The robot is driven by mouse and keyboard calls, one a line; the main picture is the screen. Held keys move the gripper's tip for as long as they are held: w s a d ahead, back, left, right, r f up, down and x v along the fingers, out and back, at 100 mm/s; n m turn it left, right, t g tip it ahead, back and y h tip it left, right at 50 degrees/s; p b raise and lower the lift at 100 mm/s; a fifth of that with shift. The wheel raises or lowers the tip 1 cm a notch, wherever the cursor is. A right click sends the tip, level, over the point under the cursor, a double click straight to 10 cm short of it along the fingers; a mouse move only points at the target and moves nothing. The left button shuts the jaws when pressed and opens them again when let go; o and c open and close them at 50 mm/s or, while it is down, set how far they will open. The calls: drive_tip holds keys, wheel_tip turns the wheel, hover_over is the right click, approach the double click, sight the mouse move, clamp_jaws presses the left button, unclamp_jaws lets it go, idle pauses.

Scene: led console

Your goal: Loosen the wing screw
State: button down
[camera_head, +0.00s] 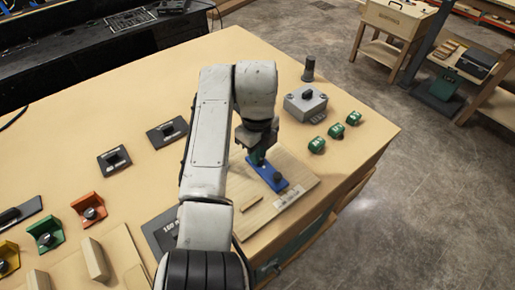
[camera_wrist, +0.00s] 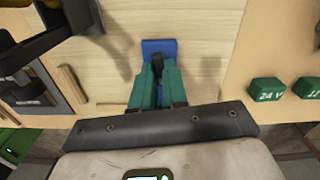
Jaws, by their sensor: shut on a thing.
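The blue plate (camera_head: 272,175) lies on the light wooden board, below my gripper. In the wrist view the blue plate (camera_wrist: 160,46) shows just beyond the fingertips. A dark piece (camera_wrist: 158,65), which looks like the wing screw, sits between the green fingers there. My gripper (camera_wrist: 158,72) points down at the plate and is shut on that piece; the fingers hide much of it. My gripper (camera_head: 257,158) is partly hidden by the arm there.
A wooden strip (camera_head: 250,204) lies on the board left of the plate. A grey box with a knob (camera_head: 305,102), a dark cylinder (camera_head: 309,69) and green blocks (camera_head: 336,131) stand to the right. Black plates and coloured brackets are on the left. The table edge runs close on the right.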

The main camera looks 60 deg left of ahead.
drive_tip(key=n+p, duration=0.2)
drive_tip(key=n, duration=0.2)
drive_tip(key=shift+r, duration=0.1)
drive_tip(key=n+p, duration=0.1)
drive_tip(key=n, duration=0.4)
drive_tip(key=n+p, duration=0.1)
drive_tip(key=n, duration=0.3)
drive_tip(key=shift+n+p, duration=0.3)
drive_tip(key=n, duration=0.3)
drive_tip(key=shift+n, duration=0.3)
drive_tip(key=n, duration=0.4)
drive_tip(key=shift+d+f+n, duration=0.1)
drive_tip(key=shift+f+n, duration=0.15)
drive_tip(key=shift+n, duration=0.05)
drive_tip(key=n, duration=0.4)
drive_tip(key=shift+s, duration=0.1)
drive_tip(key=n, duration=0.4)
drive_tip(key=shift+f+n, duration=0.1)
drive_tip(key=shift+n, duration=2.1)
